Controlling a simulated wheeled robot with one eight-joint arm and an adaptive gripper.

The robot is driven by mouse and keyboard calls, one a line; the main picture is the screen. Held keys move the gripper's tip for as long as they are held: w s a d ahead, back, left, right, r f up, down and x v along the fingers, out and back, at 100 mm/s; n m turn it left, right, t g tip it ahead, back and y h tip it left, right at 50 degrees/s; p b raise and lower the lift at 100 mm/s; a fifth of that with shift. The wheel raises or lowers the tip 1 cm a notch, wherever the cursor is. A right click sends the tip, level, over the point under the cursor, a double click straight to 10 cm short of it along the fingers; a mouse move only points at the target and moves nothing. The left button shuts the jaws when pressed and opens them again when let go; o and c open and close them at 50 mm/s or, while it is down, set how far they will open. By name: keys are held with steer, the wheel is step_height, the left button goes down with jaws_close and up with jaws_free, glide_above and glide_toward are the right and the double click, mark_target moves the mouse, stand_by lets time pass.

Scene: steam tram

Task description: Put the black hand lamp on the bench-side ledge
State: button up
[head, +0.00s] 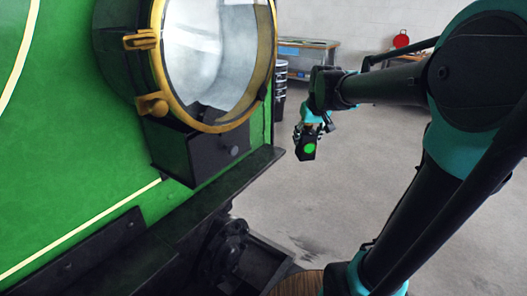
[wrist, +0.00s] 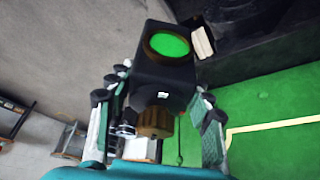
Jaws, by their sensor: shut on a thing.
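The black hand lamp (head: 305,149) is a small dark box with a round green lens. My gripper (head: 311,124) is shut on it and holds it in the air, to the right of the green tram front. A dark ledge (head: 225,192) runs along the tram front below the big headlamp; I cannot tell whether this is the bench-side ledge.
The big brass-rimmed headlamp (head: 207,55) juts from the green tram body (head: 60,130), left of my gripper. A workbench (head: 310,47) and stacked dark bins (head: 280,82) stand behind. Open grey floor (head: 265,205) lies below the held lamp.

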steer(key=w+a, duration=1)
steer(key=a, duration=0.5)
steer(key=shift+w+a+f, duration=0.1)
steer(key=shift+a+f, duration=0.05)
steer(key=shift+f, duration=0.9)
steer(key=shift+w+a+f, duration=0.1)
steer(key=shift+a+f, duration=0.1)
steer(key=shift+f, duration=0.9)
steer(key=shift+w+a+f, duration=0.1)
steer(key=shift+a+f, duration=0.05)
steer(key=shift+f, duration=0.9)
steer(key=shift+a+f, duration=0.15)
steer(key=shift+f, duration=0.15)
steer(key=shift+w+f, duration=0.1)
steer(key=o, duration=1.7)
steer(key=shift+f, duration=0.1)
steer(key=shift+c, duration=0.2)
